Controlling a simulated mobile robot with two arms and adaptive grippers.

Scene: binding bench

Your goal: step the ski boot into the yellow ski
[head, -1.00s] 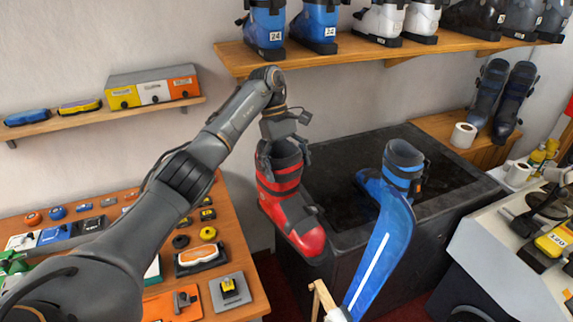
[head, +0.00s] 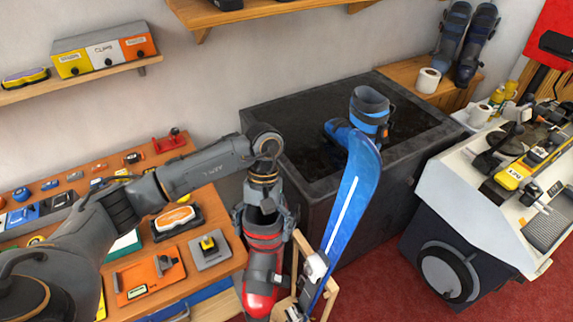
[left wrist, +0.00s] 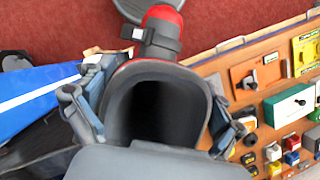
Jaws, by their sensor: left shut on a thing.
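A red ski boot (head: 261,290) with a grey cuff hangs upright in my left gripper (head: 266,208). The gripper is shut on the cuff, with a finger at each side. In the left wrist view I look into the boot's dark opening (left wrist: 158,112) between the fingers of my left gripper (left wrist: 155,100); its red toe (left wrist: 163,17) points up. No yellow ski shows. The ski in view is blue with a white stripe (head: 351,190) and stands tilted right of the boot. Its binding (head: 316,266) is close beside the boot. My right gripper is not in view.
A wooden stand (head: 330,292) is around the ski's lower part. A blue boot (head: 370,108) is behind the ski tip at the dark bench (head: 290,105). A wooden table (head: 215,250) with parts is left. Machines stand right; red floor lies open between.

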